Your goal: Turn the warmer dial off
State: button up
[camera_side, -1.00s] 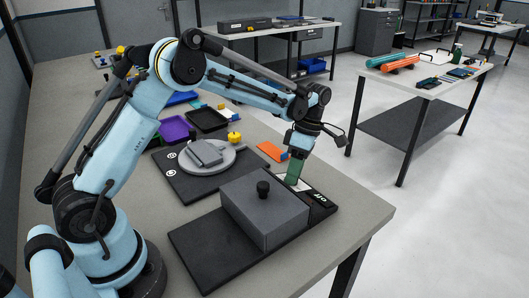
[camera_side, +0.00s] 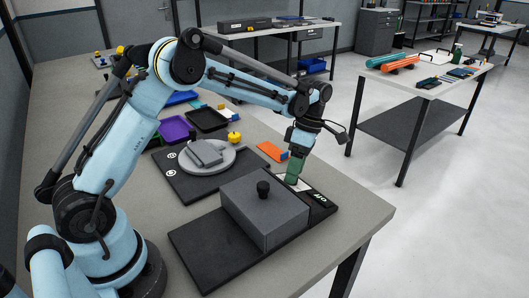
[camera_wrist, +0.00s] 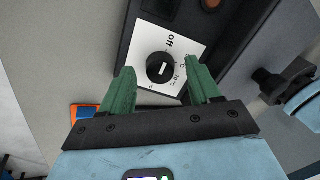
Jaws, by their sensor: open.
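The warmer dial (camera_wrist: 160,68) is a round black knob with a white mark, on a white label plate (camera_wrist: 188,47) that reads "off" and has temperature marks. My gripper (camera_wrist: 162,80) has two green fingers spread apart, one on each side of the dial in the wrist view. Whether they touch it I cannot tell. In the side view my gripper (camera_side: 293,178) points down over the control end of the warmer (camera_side: 262,215), a dark grey box with a black knob on its lid. There the dial is hidden behind the gripper.
A dark mat (camera_side: 172,180) with a round grey plate (camera_side: 228,158) lies left of the gripper. A yellow knobbed piece (camera_side: 234,138) and an orange and blue item (camera_side: 271,151) lie behind. A black display (camera_side: 320,199) is right of the gripper. The front right table corner is clear.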

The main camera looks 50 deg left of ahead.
jog(key=v, duration=1.1)
jog(key=shift+r, duration=0.2)
jog(key=s+d+r+m+t, duration=0.1)
jog(key=s+r+m+t, duration=0.45)
jog(key=s+m, duration=0.55)
jog(key=s+f+m+t, duration=0.1)
jog(key=s+f+m, duration=0.1)
jog(key=m, duration=0.2)
jog(key=s+f+m+t, duration=0.2)
jog(key=s+m, duration=0.1)
jog(key=m, duration=0.2)
jog(key=s+f+m+t, duration=0.2)
jog(key=m, duration=0.2)
jog(key=shift+s+d+f+t, duration=0.25)
jog(key=shift+s+d+f, duration=0.05)
jog(key=shift+d, duration=0.05)
